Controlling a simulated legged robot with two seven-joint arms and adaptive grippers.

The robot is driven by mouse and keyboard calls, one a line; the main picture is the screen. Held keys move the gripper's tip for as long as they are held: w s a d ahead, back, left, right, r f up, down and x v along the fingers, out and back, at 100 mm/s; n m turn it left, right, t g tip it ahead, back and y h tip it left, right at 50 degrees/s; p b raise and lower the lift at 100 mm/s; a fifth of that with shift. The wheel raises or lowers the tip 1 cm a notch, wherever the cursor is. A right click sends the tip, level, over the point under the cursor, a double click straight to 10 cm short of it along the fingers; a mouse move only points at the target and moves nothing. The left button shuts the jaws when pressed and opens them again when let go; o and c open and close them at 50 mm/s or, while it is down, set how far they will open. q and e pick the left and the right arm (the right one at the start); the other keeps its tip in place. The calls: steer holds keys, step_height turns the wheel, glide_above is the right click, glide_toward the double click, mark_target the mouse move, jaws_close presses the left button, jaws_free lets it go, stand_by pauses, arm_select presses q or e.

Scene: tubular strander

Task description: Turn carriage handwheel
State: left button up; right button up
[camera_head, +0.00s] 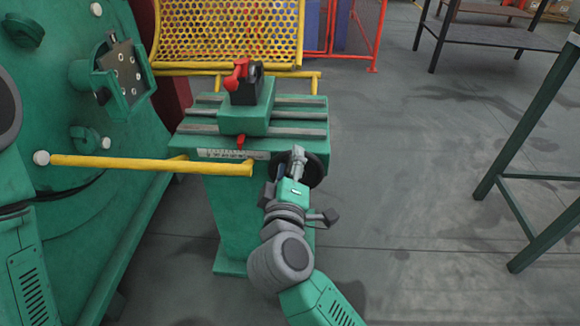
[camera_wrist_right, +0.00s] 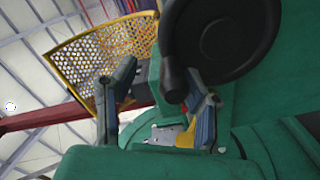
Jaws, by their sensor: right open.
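The black carriage handwheel (camera_head: 315,170) is on the front of the green carriage (camera_head: 245,117), partly hidden behind my right gripper. In the right wrist view the handwheel (camera_wrist_right: 225,38) fills the upper right, and its dark handle (camera_wrist_right: 174,78) points down toward the gripper. My right gripper (camera_head: 297,157) is at the wheel in the head view. In the wrist view its two fingers (camera_wrist_right: 165,84) are spread apart, with the handle's end between their tips in the picture. I cannot tell whether they touch it. My left gripper is not in view.
A yellow bar (camera_head: 130,163) crosses left of the wheel, and the large green machine (camera_head: 60,110) stands at the left. A red clamp handle (camera_head: 236,75) sits on the carriage. A yellow mesh guard (camera_head: 225,30) stands behind. The floor to the right is open up to a green-legged table (camera_head: 525,150).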

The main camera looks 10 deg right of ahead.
step_height(320, 180, up, 9)
steer(key=shift+f, duration=0.1)
steer(key=shift+a, duration=0.15)
